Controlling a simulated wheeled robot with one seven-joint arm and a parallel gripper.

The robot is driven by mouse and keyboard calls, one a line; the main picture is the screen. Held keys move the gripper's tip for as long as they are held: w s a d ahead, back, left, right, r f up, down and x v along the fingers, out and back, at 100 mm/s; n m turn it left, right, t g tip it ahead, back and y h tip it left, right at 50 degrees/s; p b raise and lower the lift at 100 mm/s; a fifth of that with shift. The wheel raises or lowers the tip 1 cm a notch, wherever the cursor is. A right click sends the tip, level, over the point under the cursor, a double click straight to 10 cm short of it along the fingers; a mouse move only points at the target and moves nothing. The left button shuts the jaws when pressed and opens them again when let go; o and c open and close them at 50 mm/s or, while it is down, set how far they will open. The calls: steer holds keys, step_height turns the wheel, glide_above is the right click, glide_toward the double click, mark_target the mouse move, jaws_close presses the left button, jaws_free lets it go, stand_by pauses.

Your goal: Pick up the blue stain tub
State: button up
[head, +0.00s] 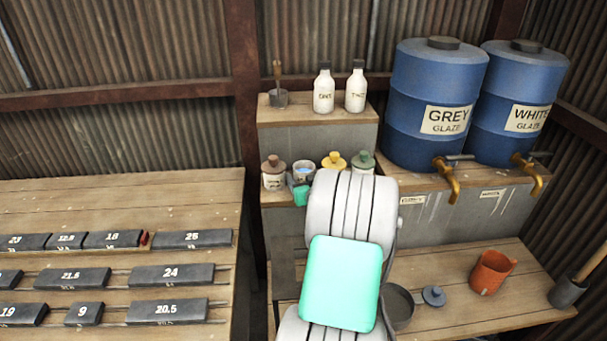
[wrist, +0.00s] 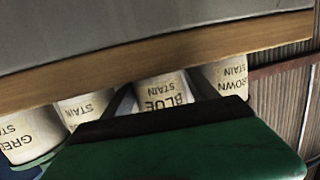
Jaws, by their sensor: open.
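The blue stain tub (head: 303,172) stands on the lower shelf in the row of stain tubs, its blue top showing in the head view. In the wrist view, which is upside down, its cream side (wrist: 160,90) reads BLUE STAIN. My gripper (head: 301,187) is at the front of this tub, open. In the wrist view the dark fingers of my gripper (wrist: 158,92) lie one on each side of the blue tub; whether they touch it I cannot tell.
The brown stain tub (head: 273,175) stands close on the left; the yellow (head: 334,162) and green (head: 362,161) tubs are on the right. Two white bottles (head: 324,90) stand on the upper shelf (head: 300,116). Blue glaze barrels (head: 432,105) with brass taps stand to the right.

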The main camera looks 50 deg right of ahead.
steer(key=shift+s, duration=0.1)
steer(key=shift+c, duration=0.2)
steer(key=c, duration=1.2)
steer(key=shift+c, duration=0.2)
